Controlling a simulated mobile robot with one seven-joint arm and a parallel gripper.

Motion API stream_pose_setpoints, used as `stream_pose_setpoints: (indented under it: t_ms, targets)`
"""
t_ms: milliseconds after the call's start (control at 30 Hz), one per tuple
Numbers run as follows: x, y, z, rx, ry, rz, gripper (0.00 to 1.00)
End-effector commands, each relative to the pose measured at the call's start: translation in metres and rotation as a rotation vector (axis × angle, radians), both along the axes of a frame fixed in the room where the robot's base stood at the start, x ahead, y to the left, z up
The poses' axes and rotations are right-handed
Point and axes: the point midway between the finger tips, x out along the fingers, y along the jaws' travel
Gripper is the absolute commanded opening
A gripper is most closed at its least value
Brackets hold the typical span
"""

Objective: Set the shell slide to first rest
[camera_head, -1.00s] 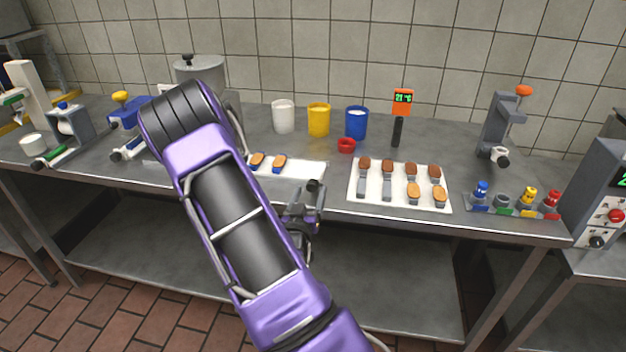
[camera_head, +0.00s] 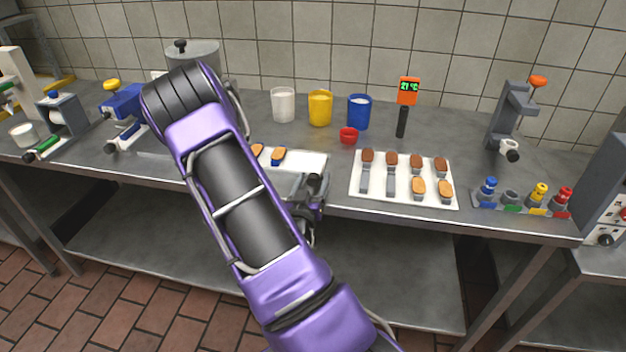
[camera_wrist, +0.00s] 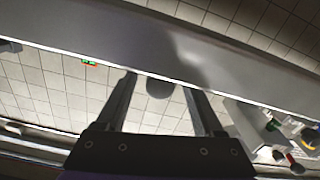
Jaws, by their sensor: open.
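No part is labelled as the shell slide, so I cannot tell which one it is. At the left of the bench in the head view, a grey stand (camera_head: 64,116) has a green-handled rod (camera_head: 44,147) at its front. My arm hides part of the bench.
A white tray (camera_head: 408,198) with several brown-topped pieces lies right of my gripper. A grey press (camera_head: 507,115) and coloured knobs (camera_head: 540,193) are at the right. Bare bench lies between tray and press.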

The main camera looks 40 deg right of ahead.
Motion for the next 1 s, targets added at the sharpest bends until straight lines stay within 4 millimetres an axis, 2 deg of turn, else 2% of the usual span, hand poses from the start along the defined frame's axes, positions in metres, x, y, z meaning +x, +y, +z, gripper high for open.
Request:
stream_pose_setpoints:
  t_ms: [33,300,400,1000]
  targets:
    - [0.0000,0.0000,0.0000,0.000,0.000,0.000,0.64]
    - [0.0001,-0.0001,0.0001,0.000,0.000,0.000,0.15]
    - [0.0002,-0.0001,0.0002,0.000,0.000,0.000,0.00]
    - [0.0003,-0.0003,0.0005,-0.001,-0.001,-0.001,0.00]
